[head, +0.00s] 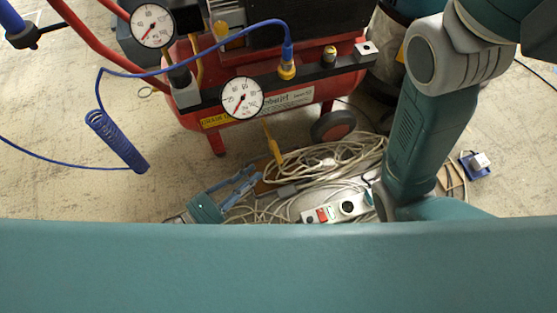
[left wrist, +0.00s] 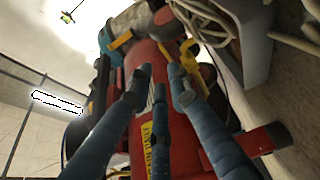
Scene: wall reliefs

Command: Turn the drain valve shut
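A red air compressor (head: 300,100) stands on the floor in the head view. A yellow drain valve handle (head: 274,146) hangs below its tank. My left gripper (head: 254,174) is open and empty, its blue fingers apart, low and just left of the handle, with a small gap to it. In the left wrist view the fingers of my left gripper (left wrist: 160,82) point at the red tank (left wrist: 165,125). A yellow part (left wrist: 191,55), apparently the valve handle, shows beyond the right fingers, partly hidden by them. My right gripper is not in view.
Tangled pale cables (head: 325,160) and a power strip (head: 340,208) lie below the compressor. Two gauges, a front one (head: 242,98) and a left one (head: 152,25), sit above. A coiled blue hose (head: 117,141) hangs at left. My right arm fills the right side.

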